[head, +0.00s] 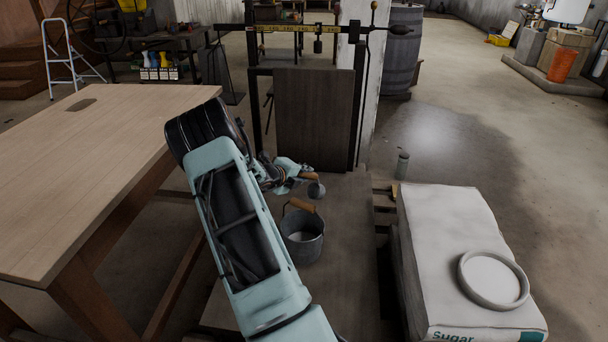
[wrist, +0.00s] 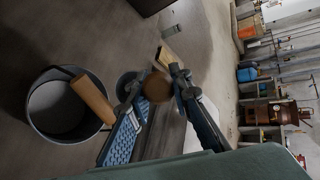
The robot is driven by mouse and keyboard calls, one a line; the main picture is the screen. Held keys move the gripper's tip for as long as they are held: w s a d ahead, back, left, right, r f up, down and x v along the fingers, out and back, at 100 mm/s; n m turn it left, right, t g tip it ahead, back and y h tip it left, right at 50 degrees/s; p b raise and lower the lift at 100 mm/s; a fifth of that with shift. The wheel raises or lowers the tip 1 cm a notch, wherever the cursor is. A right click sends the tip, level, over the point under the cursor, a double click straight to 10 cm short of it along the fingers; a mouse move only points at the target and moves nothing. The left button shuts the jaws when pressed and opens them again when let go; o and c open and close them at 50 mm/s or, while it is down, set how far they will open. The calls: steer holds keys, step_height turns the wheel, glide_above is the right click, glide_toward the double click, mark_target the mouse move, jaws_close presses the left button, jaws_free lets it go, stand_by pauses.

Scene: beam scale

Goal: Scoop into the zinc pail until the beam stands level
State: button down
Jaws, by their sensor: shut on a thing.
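My gripper (head: 294,172) is shut on the wooden handle of a small grey scoop (head: 317,190). The handle's round end shows between the fingers in the wrist view (wrist: 157,87). The scoop hangs above and beyond the zinc pail (head: 303,248), apart from it; its contents cannot be told. The pail stands upright on the scale's dark platform (head: 345,260), with a wooden grip on its bail and pale stuff inside. It also shows at left in the wrist view (wrist: 42,124). The scale's beam (head: 290,28) looks near horizontal; any slight tilt cannot be told.
A white sugar sack (head: 435,240) lies right of the platform, bearing a round dish (head: 466,285) of white stuff. A wooden table (head: 80,180) is at left. The scale's dark upright panel (head: 313,120) rises behind the scoop.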

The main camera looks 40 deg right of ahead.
steer(key=shift+r, duration=0.15)
steer(key=shift+r+p, duration=2.4)
steer(key=shift+r, duration=1)
